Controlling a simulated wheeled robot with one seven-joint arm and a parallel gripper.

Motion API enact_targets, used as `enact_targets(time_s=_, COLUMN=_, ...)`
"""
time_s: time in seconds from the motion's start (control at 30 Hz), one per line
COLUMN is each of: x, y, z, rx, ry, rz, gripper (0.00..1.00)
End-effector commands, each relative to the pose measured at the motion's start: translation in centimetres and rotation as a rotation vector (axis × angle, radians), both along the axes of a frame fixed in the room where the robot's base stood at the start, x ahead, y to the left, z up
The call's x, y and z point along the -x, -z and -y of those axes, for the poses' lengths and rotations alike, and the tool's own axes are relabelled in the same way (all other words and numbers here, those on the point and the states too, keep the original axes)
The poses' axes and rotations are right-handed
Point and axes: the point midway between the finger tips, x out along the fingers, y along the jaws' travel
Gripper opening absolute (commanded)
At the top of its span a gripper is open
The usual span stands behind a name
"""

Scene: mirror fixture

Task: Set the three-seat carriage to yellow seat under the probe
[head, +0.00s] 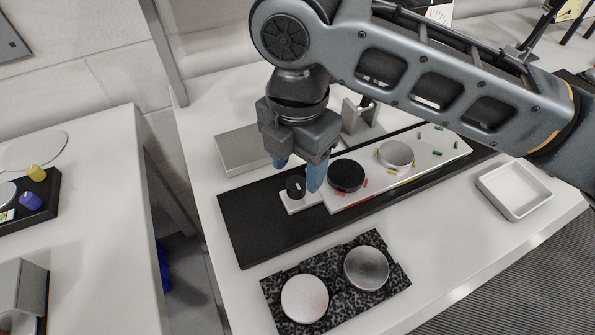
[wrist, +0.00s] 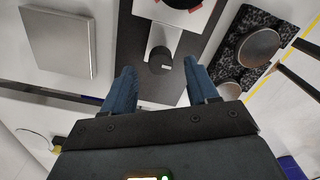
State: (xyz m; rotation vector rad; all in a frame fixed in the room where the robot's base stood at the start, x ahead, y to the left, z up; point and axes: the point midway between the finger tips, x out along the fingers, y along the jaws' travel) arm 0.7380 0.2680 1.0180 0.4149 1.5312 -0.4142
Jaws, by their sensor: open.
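The carriage is a long white plate (head: 342,208) on a black track (head: 245,225). Its seats are marked by red, yellow and green dashes. A black disc (head: 346,175) lies at the red marks and a silver disc (head: 396,154) at the yellow marks; the green end looks empty. A small black knob (head: 295,186) stands on the plate's left-end tab. My gripper (head: 297,174) is open above this end. In the wrist view the knob (wrist: 161,60) appears between the open fingertips (wrist: 160,66), not clasped. The probe's tip is not identifiable; a grey bracket (head: 358,118) shows partly behind my arm.
A speckled block (head: 334,278) with two metal discs lies in front of the track. An empty white tray (head: 514,190) is at right. A flat grey box (head: 243,149) lies behind the track's left end. A gap separates this table from the left one.

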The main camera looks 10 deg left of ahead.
Motion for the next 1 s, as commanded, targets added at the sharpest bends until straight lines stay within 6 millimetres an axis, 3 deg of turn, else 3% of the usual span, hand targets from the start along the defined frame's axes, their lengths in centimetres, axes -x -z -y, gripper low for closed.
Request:
enact_targets(time_s=0.2, x=-0.1, y=-3.4, z=-0.1, rx=-0.001, ry=-0.002, rz=0.003, gripper=0.59)
enact_targets(time_s=0.37, x=0.0, y=-4.7, z=0.0, rx=0.0, ry=0.0, rz=0.001, gripper=0.59)
enact_targets(time_s=1.0, x=0.0, y=-4.9, z=0.0, rx=0.001, ry=-0.001, rz=0.001, gripper=0.59)
